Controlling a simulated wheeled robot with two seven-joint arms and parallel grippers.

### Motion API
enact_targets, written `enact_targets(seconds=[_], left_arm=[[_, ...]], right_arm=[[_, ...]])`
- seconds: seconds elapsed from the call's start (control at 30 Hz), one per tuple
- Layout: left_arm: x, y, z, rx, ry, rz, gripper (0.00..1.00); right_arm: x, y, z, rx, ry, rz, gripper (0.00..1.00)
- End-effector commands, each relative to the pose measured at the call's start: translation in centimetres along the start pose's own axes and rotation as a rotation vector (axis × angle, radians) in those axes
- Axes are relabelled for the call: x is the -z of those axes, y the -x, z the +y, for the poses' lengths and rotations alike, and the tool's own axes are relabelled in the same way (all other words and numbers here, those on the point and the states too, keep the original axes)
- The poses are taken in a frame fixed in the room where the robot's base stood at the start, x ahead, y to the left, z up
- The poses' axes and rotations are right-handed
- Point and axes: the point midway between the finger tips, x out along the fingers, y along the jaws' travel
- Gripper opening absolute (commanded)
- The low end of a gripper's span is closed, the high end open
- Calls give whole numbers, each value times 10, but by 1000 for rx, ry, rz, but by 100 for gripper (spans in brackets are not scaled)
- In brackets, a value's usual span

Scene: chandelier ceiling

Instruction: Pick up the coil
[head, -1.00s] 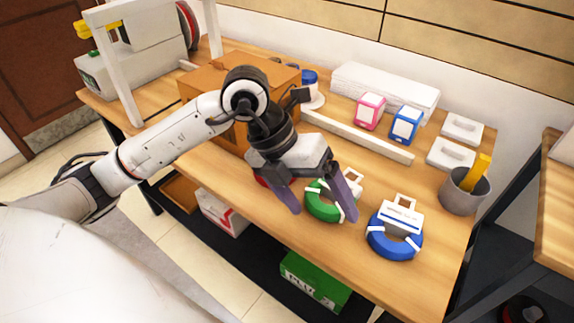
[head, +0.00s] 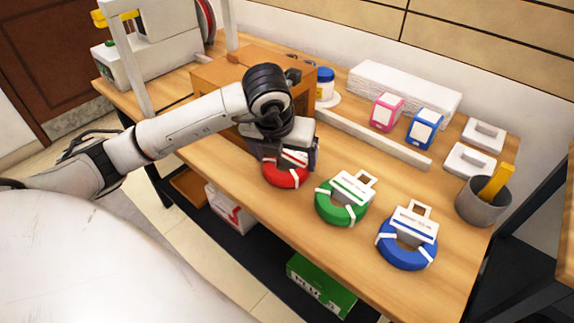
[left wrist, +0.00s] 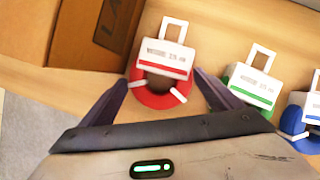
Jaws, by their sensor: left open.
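Three coils with white tags lie in a row on the wooden table. The red coil (head: 285,174) is at the left, the green coil (head: 340,212) in the middle and the blue coil (head: 405,254) at the right. My left gripper (head: 287,165) is over the red coil and partly hides it in the head view. In the left wrist view its open fingers (left wrist: 160,90) stand either side of the red coil (left wrist: 158,98), with nothing held. The green coil (left wrist: 236,100) lies right of the right finger. My right gripper is not in view.
A cardboard box (head: 225,83) stands close behind the left gripper. A grey cup (head: 481,206) is at the right.

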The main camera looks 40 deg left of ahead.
Motion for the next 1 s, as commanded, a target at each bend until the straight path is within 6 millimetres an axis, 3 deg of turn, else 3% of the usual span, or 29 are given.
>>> enact_targets(seconds=[0.13, 0.37, 0.6, 1.0], left_arm=[[0, -13, 0, 0, 0, 0, 86], [-1, -14, 0, 2, -1, -2, 86], [-2, -13, -1, 3, 0, -4, 49], [-6, -4, -1, 3, 1, -7, 49]], right_arm=[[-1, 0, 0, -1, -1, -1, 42], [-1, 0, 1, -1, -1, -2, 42], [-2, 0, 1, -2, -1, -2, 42], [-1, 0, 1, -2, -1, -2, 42]])
